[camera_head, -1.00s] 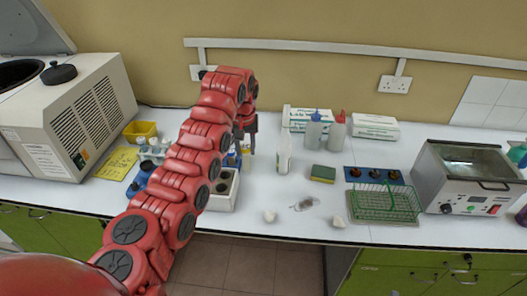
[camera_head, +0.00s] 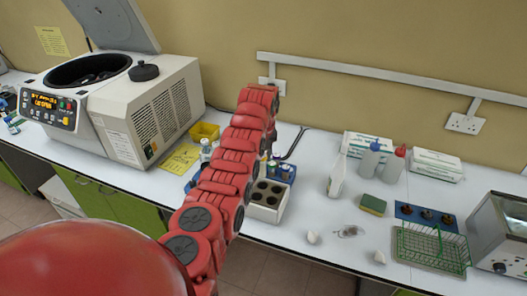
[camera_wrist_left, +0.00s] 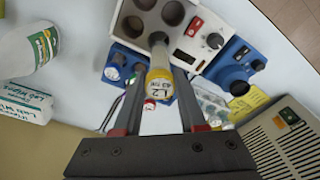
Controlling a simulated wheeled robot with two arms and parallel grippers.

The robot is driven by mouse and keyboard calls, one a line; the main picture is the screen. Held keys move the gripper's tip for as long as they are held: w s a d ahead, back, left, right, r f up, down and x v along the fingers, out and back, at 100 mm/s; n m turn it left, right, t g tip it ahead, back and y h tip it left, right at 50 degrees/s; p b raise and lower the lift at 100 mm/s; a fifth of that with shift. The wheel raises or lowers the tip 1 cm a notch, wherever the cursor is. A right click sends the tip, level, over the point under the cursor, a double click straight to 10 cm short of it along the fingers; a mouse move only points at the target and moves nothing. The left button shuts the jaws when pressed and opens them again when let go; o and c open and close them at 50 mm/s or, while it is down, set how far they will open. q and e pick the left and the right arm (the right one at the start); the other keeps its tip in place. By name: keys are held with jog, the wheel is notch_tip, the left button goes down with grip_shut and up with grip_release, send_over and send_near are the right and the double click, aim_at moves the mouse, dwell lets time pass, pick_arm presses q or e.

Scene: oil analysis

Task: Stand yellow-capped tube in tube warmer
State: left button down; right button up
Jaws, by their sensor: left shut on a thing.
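My left gripper (camera_wrist_left: 158,70) is shut on the yellow-capped tube (camera_wrist_left: 159,86), whose yellow top carries a label reading L2. In the left wrist view its narrow far end points toward the tube warmer (camera_wrist_left: 183,45). The tube warmer is a white box with round dark wells and a control panel. In the head view the warmer (camera_head: 266,213) stands just right of my left arm, and its visible wells look empty. I cannot tell whether the tube's end is over a well. My arm hides the gripper and tube in the head view. My right gripper is out of view.
A blue rack (camera_head: 281,170) with tubes stands behind the warmer. The centrifuge (camera_head: 150,110) is at the left, with a yellow tray (camera_head: 204,131) beside it. Bottles (camera_head: 370,160), a sponge (camera_head: 372,205) and a green wire basket (camera_head: 431,247) are at the right.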

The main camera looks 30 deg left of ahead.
aim_at(263, 174)
pick_arm(q)
notch_tip(263, 174, down, 8)
jog(key=shift+r+b, duration=0.15)
jog(key=shift+b, duration=0.35)
jog(key=shift+f, duration=0.4)
jog(key=shift+c, duration=1.9)
grip_release()
jog(key=shift+r, duration=0.15)
